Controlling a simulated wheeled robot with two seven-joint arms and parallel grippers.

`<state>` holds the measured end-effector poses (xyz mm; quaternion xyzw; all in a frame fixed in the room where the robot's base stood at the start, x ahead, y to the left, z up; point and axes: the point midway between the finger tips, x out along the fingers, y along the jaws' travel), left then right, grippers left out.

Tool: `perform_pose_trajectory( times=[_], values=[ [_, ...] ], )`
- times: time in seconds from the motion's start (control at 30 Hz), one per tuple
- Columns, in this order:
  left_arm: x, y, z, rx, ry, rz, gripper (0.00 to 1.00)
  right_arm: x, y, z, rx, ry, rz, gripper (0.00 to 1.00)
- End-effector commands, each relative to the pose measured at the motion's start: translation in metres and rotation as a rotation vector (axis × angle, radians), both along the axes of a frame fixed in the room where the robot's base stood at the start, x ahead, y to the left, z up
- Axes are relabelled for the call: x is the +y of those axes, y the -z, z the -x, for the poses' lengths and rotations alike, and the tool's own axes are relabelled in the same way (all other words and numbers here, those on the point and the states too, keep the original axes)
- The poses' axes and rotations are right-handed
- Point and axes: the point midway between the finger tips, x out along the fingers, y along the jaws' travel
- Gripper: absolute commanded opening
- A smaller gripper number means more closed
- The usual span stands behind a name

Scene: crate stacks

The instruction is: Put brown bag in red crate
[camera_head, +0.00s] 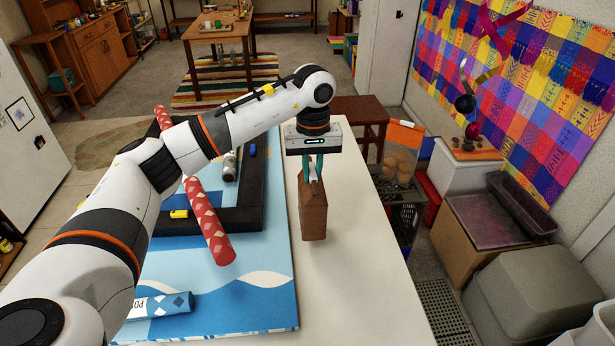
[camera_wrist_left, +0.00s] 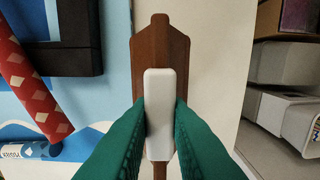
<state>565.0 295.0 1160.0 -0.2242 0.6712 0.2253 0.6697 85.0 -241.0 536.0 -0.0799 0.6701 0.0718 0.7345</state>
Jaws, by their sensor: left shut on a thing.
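The brown bag (camera_head: 313,212) hangs upright below my left gripper (camera_head: 314,172), over the bare right part of the white table. The gripper's green fingers are shut on the white clip at the bag's top. In the left wrist view the brown bag (camera_wrist_left: 159,50) lies beneath the white clip (camera_wrist_left: 160,112), with a green finger on each side of it. A red crate (camera_head: 431,201) shows in part on the floor right of the table, behind and beside a dark crate. Its inside is mostly hidden. My right gripper is not in view.
A dark crate (camera_head: 408,194) stands right of the table, with an orange-topped bag of round items (camera_head: 401,150) above it. A red patterned roll (camera_head: 207,215), a black frame (camera_head: 240,215) and a blue roll (camera_head: 165,304) lie on the table's left side.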

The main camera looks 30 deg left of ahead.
Motion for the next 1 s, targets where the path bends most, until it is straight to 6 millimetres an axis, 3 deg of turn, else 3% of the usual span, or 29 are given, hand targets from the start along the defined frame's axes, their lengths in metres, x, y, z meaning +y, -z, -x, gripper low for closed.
perform_pose_trajectory(
  times=[0.17, 0.4, 0.73, 0.77, 0.87, 1.0],
  values=[
    [0.000, 0.010, 0.000, -0.001, 0.000, 0.001, 0.00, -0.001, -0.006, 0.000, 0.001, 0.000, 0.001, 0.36],
    [0.000, 0.040, 0.000, -0.001, 0.001, 0.002, 0.00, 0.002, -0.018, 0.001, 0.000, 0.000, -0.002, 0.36],
    [0.000, 0.045, -0.001, -0.003, 0.001, 0.001, 0.00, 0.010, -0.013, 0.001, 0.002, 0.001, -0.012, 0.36],
    [0.000, 0.045, 0.000, -0.001, 0.001, 0.000, 0.19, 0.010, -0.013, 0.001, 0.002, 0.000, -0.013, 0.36],
    [0.000, 0.044, 0.000, -0.001, 0.001, 0.000, 0.36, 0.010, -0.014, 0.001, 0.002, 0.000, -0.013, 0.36],
    [0.000, 0.044, 0.000, -0.001, 0.000, 0.000, 0.38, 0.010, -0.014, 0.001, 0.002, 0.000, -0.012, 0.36]
  ],
)
